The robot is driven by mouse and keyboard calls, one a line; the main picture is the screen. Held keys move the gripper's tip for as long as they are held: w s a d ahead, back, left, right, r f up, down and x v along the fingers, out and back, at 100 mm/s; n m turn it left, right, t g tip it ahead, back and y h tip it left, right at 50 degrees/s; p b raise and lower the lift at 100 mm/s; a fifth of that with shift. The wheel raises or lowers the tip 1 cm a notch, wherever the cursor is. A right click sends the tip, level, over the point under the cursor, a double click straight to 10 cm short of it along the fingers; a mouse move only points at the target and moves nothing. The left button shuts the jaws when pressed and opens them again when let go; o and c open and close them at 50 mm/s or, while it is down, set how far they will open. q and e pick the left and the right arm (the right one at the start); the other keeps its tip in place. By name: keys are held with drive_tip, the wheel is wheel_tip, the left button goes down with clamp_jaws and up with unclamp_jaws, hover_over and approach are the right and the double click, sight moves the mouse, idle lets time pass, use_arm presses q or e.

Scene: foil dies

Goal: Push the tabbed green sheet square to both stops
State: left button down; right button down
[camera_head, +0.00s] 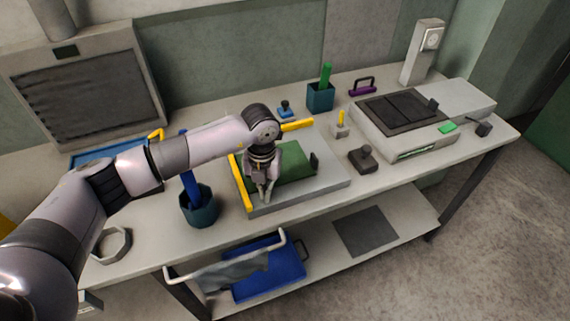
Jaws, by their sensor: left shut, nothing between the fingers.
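A green sheet (292,168) lies on a grey plate (325,180) on the bench. A dark upright tab (314,160) stands at the sheet's right side. One yellow stop (240,184) runs along the plate's left edge; another yellow stop (297,125) is at its back edge, partly hidden by my arm. My left gripper (266,197) points down, shut and empty, over the front left part of the plate near the sheet. It hides the sheet's left part, so I cannot tell whether the sheet touches either stop. My right gripper is out of view.
A teal cup (199,207) with a blue handle stands left of the plate. Behind are a teal holder (320,97) and a small blue stamp (285,110). A dark knobbed block (362,159) and a grey machine (415,135) stand to the right. The bench front right of the plate is clear.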

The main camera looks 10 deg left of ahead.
use_arm(q)
drive_tip(key=shift+w+a+b, duration=0.6)
drive_tip(key=shift+w, duration=0.25)
drive_tip(key=shift+w+a+b, duration=0.55)
drive_tip(key=shift+w+b, duration=0.05)
drive_tip(key=shift+w, duration=0.25)
drive_tip(key=shift+s+d, duration=0.1)
drive_tip(key=shift+s, duration=0.05)
drive_tip(key=shift+s+d+p, duration=0.2)
drive_tip(key=shift+s+p, duration=0.1)
drive_tip(key=shift+s, duration=0.05)
wheel_tip(320, 180, up, 8)
drive_tip(key=p, duration=0.4)
drive_tip(key=shift+p, duration=0.35)
